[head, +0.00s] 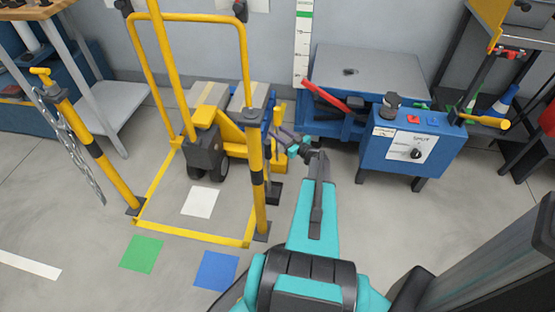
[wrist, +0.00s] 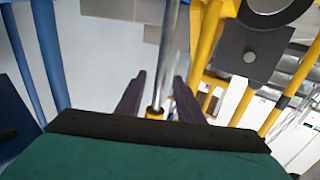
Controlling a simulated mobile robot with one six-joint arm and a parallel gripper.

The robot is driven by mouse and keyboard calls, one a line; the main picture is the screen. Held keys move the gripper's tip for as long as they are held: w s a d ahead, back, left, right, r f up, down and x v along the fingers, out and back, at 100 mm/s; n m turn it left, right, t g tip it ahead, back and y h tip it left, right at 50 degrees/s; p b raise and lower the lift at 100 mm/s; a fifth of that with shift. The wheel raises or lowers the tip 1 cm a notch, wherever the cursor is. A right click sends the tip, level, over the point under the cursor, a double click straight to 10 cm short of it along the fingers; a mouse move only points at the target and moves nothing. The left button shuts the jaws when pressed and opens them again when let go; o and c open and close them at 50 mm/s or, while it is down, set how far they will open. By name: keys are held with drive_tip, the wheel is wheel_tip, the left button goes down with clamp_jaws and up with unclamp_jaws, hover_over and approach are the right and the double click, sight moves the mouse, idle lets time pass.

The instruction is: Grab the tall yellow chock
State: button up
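I cannot single out the tall yellow chock for sure. In the head view, a yellow upright piece (head: 278,112) and a low yellow block (head: 283,166) show just behind the right yellow post, near my gripper (head: 279,143). The arm and post hide part of that area. In the wrist view, my gripper (wrist: 157,95) has its two dark fingers apart. A steel rod with a yellow foot (wrist: 155,113) shows between them; I cannot tell whether it is within reach. No finger visibly touches anything.
A yellow hand truck (head: 205,135) with boxes stands in a yellow floor frame (head: 190,234) between yellow posts (head: 256,170). A blue machine with a control box (head: 415,148) is at right. Open floor with coloured squares (head: 142,253) lies in front.

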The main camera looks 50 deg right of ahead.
drive_tip(key=w+b, duration=0.1)
drive_tip(key=w, duration=0.3)
drive_tip(key=shift+w+d, duration=0.15)
drive_tip(key=shift+w, duration=0.1)
idle(0.3)
clamp_jaws()
drive_tip(key=shift+r, duration=0.15)
idle(1.1)
